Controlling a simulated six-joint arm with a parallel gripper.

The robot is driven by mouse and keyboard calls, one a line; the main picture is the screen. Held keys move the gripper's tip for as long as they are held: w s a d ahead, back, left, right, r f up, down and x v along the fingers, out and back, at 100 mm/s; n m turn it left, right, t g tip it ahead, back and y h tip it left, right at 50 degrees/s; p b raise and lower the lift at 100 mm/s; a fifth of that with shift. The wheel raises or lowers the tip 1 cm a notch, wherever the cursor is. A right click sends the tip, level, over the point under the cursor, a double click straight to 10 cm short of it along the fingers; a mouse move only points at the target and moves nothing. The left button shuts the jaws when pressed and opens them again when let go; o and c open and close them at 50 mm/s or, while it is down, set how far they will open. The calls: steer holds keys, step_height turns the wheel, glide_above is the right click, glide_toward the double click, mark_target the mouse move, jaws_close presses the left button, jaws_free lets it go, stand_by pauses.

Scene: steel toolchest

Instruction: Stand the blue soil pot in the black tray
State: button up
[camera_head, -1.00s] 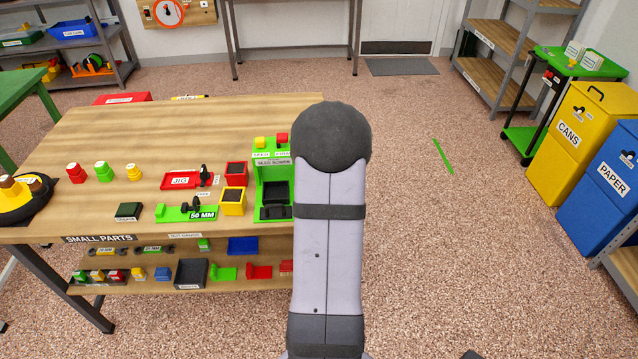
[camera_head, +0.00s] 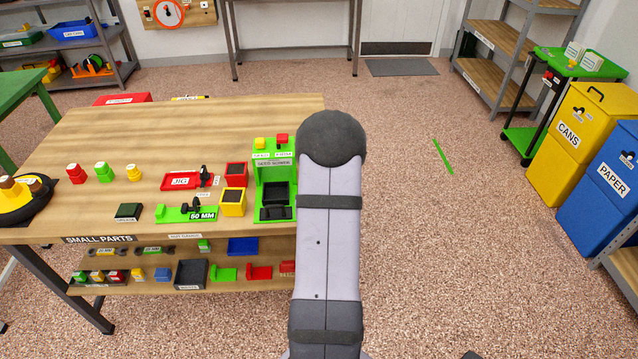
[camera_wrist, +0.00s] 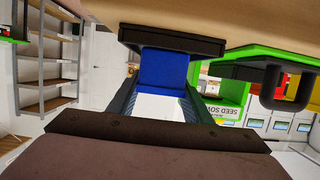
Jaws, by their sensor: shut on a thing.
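The blue soil pot (camera_wrist: 163,70) is between the two fingers of my gripper (camera_wrist: 163,95) in the wrist view, and the gripper is shut on it. In the head view a black tray (camera_head: 275,190) sits in the green stand (camera_head: 262,160) at the table's right end. My arm hides the gripper and the pot there.
A yellow pot (camera_head: 233,203) and a red pot (camera_head: 236,174) stand just left of the green stand. A black loop (camera_wrist: 270,88) sticks out from the stand in the wrist view. The wooden table (camera_head: 190,125) is clear toward the back.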

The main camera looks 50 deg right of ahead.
steer(key=shift+f, duration=0.15)
steer(key=o, duration=1.2)
steer(key=shift+c, duration=0.2)
steer(key=shift+r, duration=0.2)
steer(key=shift+s+a+r, duration=0.1)
steer(key=shift+s+a, duration=0.3)
steer(key=shift+s, duration=0.05)
steer(key=v, duration=0.5)
steer(key=shift+r, duration=0.25)
steer(key=shift+p, duration=0.95)
steer(key=shift+s+a+r+p, duration=0.1)
steer(key=shift+p, duration=0.45)
